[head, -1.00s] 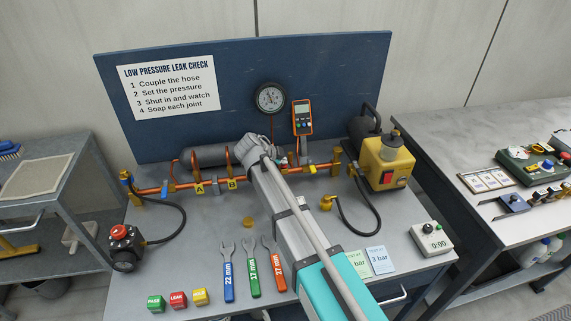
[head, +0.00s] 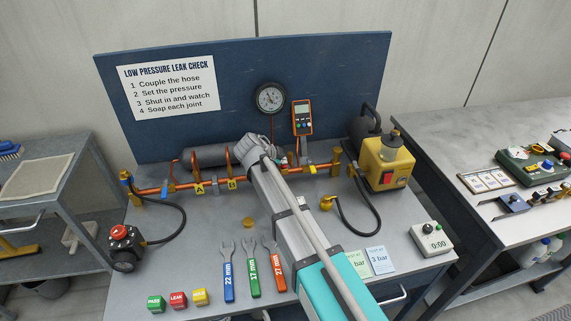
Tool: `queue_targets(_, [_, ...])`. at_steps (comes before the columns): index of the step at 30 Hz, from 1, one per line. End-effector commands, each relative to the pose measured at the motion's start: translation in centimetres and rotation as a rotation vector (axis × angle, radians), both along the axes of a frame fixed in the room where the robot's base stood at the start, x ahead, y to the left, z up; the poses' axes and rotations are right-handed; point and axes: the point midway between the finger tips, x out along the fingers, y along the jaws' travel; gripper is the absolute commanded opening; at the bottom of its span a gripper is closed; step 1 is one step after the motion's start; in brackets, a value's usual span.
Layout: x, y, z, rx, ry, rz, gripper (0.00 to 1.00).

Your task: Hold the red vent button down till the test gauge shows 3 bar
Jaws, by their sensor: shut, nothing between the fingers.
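The round test gauge (head: 270,98) hangs on the blue back board; its scale and needle are too small to read. A red button (head: 119,231) sits on top of a small black unit (head: 125,248) at the left front of the bench, joined by a black hose to the copper pipe. I cannot tell whether this is the vent button. My arm reaches from the bottom edge to the middle of the pipe and hides part of it. My gripper is hidden behind the arm's end, so its contact with anything cannot be seen.
Several spanners (head: 251,268) and coloured blocks (head: 178,300) lie at the front. A yellow pump (head: 386,160) with a red switch and a timer box (head: 431,239) stand at the right. An orange handheld meter (head: 302,117) is on the board. Bench space at left centre is clear.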

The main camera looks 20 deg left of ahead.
Motion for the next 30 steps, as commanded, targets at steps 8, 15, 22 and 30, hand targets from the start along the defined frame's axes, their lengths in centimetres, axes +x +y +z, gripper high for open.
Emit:
queue_targets(8, [0.0,0.0,1.2,0.001,0.001,0.000,0.00])
queue_targets(15, [0.0,0.0,1.8,0.000,0.000,0.000,0.00])
queue_targets(22, [0.0,0.0,1.7,0.000,0.000,0.000,0.00])
queue_targets(30, [0.0,0.0,2.3,0.000,0.000,0.000,0.00])
